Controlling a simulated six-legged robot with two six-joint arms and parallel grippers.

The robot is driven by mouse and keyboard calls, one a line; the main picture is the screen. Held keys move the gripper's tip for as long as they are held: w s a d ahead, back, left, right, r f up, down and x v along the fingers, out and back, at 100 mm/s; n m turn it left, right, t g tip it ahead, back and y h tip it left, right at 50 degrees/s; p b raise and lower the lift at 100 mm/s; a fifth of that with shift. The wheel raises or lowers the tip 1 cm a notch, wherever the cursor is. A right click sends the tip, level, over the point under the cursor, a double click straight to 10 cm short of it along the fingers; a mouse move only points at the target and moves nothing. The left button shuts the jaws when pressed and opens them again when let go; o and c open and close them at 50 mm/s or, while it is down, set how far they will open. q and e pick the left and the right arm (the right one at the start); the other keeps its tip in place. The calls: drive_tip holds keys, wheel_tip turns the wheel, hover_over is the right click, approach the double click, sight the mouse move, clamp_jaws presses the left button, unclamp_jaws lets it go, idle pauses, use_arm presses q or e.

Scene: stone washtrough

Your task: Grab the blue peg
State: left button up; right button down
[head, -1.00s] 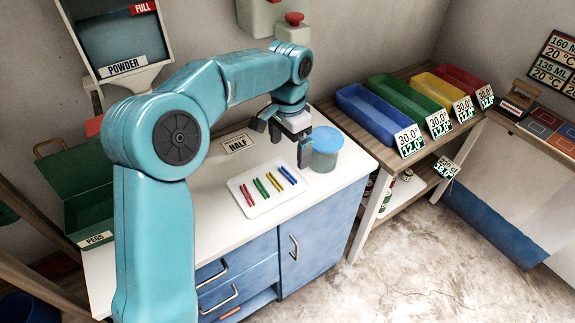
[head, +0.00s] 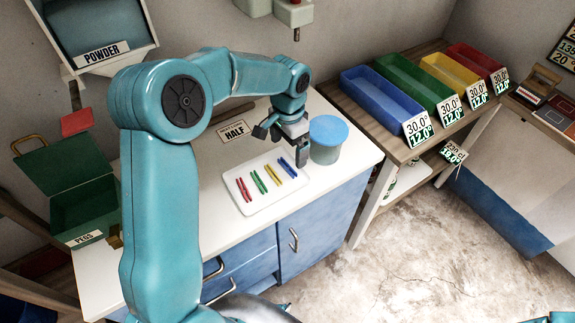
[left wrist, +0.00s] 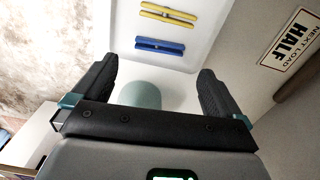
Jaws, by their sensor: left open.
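The blue peg (head: 287,168) lies at the right end of a row of pegs on a white tray (head: 262,204). In the left wrist view the blue peg (left wrist: 160,46) lies across, just beyond the fingertips and between their lines. My left gripper (head: 282,146) is open and empty, above and just behind the tray's blue-peg end. Its two dark fingers also show in the left wrist view (left wrist: 157,72), with the peg apart from them. My right gripper is not in view.
Yellow (head: 273,176), green (head: 258,182) and red (head: 243,189) pegs lie beside the blue one. A blue-lidded tub (head: 328,140) stands close to the right of my left gripper. The counter's front right is clear.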

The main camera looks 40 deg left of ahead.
sight(289, 165)
use_arm(q)
drive_tip(key=shift+s+d+f, duration=0.15)
drive_tip(key=shift+f, duration=0.4)
drive_tip(key=f+p, duration=0.1)
drive_tip(key=f, duration=0.4)
drive_tip(key=shift+w+f, duration=0.1)
drive_tip(key=shift+w, duration=0.1)
drive_tip(key=shift+s, duration=0.1)
drive_tip(key=c, duration=1)
